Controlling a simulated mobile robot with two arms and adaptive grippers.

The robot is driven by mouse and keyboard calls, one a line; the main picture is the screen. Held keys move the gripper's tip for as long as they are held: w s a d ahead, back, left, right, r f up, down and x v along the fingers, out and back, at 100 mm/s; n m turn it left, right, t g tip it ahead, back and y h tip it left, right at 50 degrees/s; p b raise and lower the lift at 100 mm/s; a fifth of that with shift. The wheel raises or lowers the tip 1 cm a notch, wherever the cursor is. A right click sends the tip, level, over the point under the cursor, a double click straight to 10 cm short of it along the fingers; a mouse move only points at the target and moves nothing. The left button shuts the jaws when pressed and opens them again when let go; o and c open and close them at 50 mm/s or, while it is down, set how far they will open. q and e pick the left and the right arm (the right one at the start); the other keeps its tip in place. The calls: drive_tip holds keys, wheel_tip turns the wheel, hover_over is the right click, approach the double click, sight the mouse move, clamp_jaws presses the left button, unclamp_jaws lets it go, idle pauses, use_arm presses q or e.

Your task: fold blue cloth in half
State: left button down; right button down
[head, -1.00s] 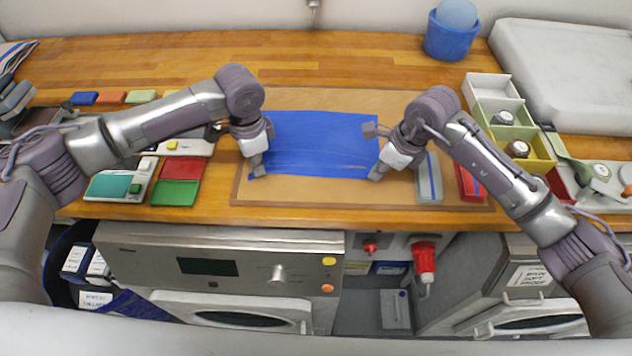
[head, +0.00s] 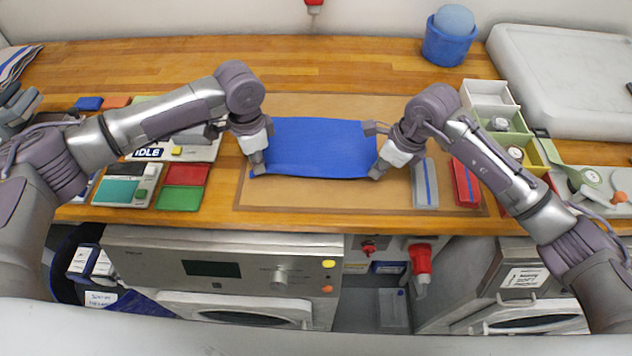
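The blue cloth (head: 318,145) lies spread on the brown board on the worktop. Its near edge shows a darker, curved band and looks slightly raised between my grippers. My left gripper (head: 258,166) is at the near left corner, its fingertips looking closed together on the cloth. My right gripper (head: 378,170) is at the near right corner in the same way. The fingertips partly hide both corners.
The brown board (head: 310,198) has bare room around the cloth. Red and green pads (head: 179,198) and an IDLE display (head: 148,152) lie to the left. A grey item (head: 425,185), a red item (head: 465,183) and open bins (head: 490,93) stand to the right. A blue pot (head: 447,45) is behind.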

use_arm(q)
drive_tip(key=shift+r+p, duration=0.3)
drive_tip(key=shift+r, duration=0.35)
use_arm(e)
drive_tip(key=shift+r, duration=0.65)
